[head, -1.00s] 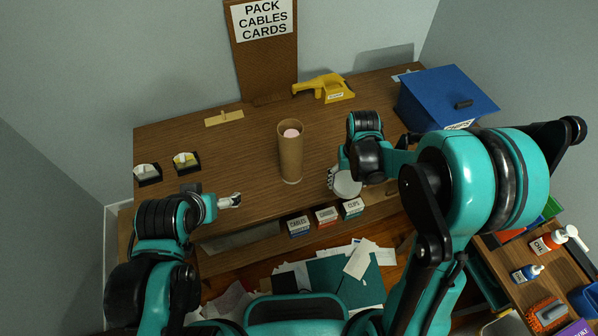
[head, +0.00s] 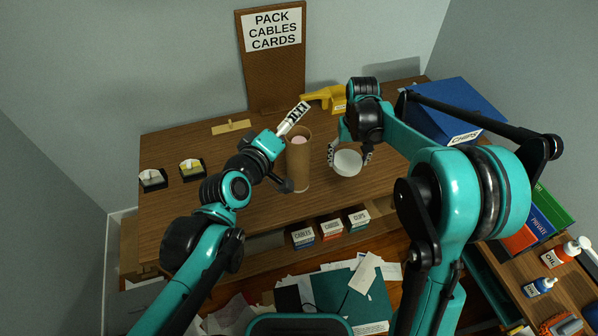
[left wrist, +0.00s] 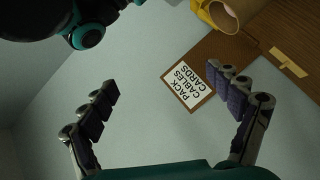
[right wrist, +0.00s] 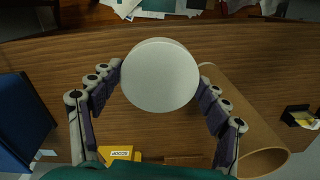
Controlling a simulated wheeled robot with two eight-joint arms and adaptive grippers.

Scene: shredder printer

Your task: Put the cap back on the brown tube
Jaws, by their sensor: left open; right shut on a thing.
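The brown tube (head: 298,172) stands upright on the wooden desk, its top open with something pinkish inside. It also shows in the right wrist view (right wrist: 240,115) and at the top of the left wrist view (left wrist: 225,14). A round white cap (head: 347,162) is held by my right gripper (head: 350,155), to the right of the tube. In the right wrist view the cap (right wrist: 160,76) sits between both fingers. My left gripper (head: 294,118) is raised near the tube's top, open and empty; its spread fingers (left wrist: 168,105) show in the left wrist view.
A cork board (head: 272,70) leans at the back. Small labelled boxes (head: 331,228) sit on the shelf below.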

